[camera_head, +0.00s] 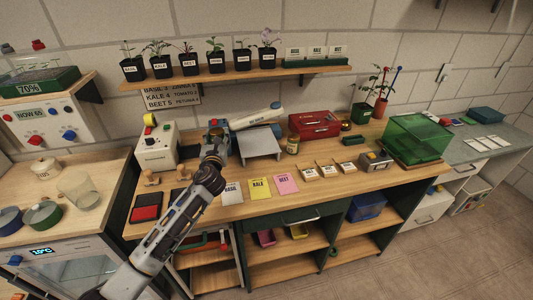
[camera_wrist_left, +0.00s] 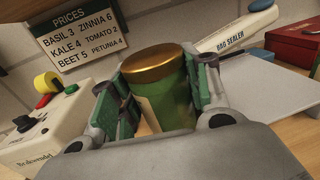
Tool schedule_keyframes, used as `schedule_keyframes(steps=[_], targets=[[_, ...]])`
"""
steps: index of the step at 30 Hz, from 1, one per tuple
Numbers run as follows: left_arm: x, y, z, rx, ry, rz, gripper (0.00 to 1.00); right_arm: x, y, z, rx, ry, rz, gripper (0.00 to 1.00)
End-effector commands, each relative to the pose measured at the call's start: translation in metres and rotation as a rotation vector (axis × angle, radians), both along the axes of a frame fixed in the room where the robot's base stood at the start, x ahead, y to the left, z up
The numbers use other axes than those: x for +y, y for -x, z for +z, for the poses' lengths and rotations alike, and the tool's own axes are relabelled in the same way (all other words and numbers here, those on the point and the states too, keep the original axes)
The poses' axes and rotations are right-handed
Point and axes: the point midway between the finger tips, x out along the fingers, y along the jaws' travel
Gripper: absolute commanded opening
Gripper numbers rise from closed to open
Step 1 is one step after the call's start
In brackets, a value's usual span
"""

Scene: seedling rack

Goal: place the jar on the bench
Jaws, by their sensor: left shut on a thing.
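The jar (camera_wrist_left: 165,95) is green with a gold lid and part of a pale label. It stands roughly upright between the green-padded fingers of my left gripper (camera_wrist_left: 158,100) in the left wrist view, shut on it. In the head view my left gripper (camera_head: 214,146) is over the back left part of the wooden bench (camera_head: 330,187), and it mostly hides the jar there. Whether the jar's base touches the bench is hidden. My right gripper is in neither view.
A bag sealer (camera_head: 257,117) and a grey platform (camera_head: 259,145) stand right of the gripper, a white device (camera_head: 157,148) left of it. Another small jar (camera_head: 293,145) stands farther right. Coloured cards (camera_head: 259,189) lie in front; bare wood shows between things.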

Motion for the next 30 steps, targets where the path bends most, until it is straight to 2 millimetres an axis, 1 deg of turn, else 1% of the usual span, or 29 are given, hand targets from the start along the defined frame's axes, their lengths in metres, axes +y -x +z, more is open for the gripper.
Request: schedule_keyframes(steps=[5,8,15,18,23,30], targets=[[0.0,0.0,-0.006,0.0,0.001,0.0,0.17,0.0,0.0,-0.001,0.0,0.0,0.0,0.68],[0.0,0.0,-0.017,0.002,0.0,0.0,0.17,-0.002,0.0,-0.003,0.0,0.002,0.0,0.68],[0.0,0.0,-0.05,0.003,0.001,0.0,0.17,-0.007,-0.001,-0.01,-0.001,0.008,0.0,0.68],[0.0,0.0,-0.058,0.001,0.001,0.0,0.17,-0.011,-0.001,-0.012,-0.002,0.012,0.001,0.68],[0.0,0.0,-0.063,-0.001,0.0,0.0,0.17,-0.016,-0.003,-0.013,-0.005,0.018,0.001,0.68],[0.0,0.0,-0.062,-0.001,0.0,0.0,0.17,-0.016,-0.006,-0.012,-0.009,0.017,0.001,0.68]])
